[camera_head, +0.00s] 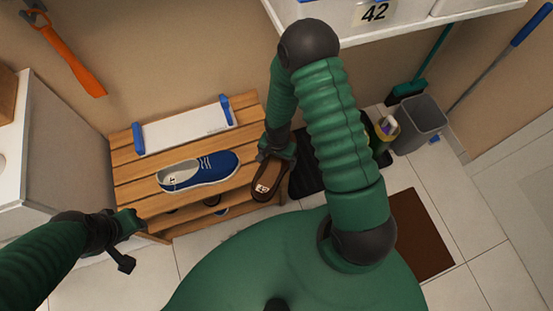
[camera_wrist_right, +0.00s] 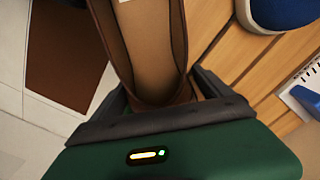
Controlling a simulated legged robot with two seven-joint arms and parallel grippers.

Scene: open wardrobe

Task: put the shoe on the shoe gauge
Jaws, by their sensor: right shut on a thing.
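The shoe gauge (camera_head: 186,129), a white board with blue end pieces, lies at the back of the slatted wooden bench; its corner shows in the wrist view (camera_wrist_right: 312,82). A blue lace-up shoe (camera_head: 208,167) lies on the bench in front of the gauge. My right gripper (camera_head: 277,150) is shut on a brown slip-on shoe (camera_head: 267,182) at the bench's right end. The wrist view shows this brown shoe (camera_wrist_right: 140,40) between the fingers (camera_wrist_right: 160,105). Whether it touches the bench is unclear. My left gripper (camera_head: 125,245) is off the bench's front left corner, its jaws unclear.
The wooden bench (camera_head: 135,172) has a lower shelf with more shoes, mostly hidden. A white cabinet (camera_head: 60,135) stands at the left. A grey bin (camera_head: 419,122) and a brown mat (camera_head: 420,235) are at the right. A white shelf (camera_head: 410,25) overhangs above.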

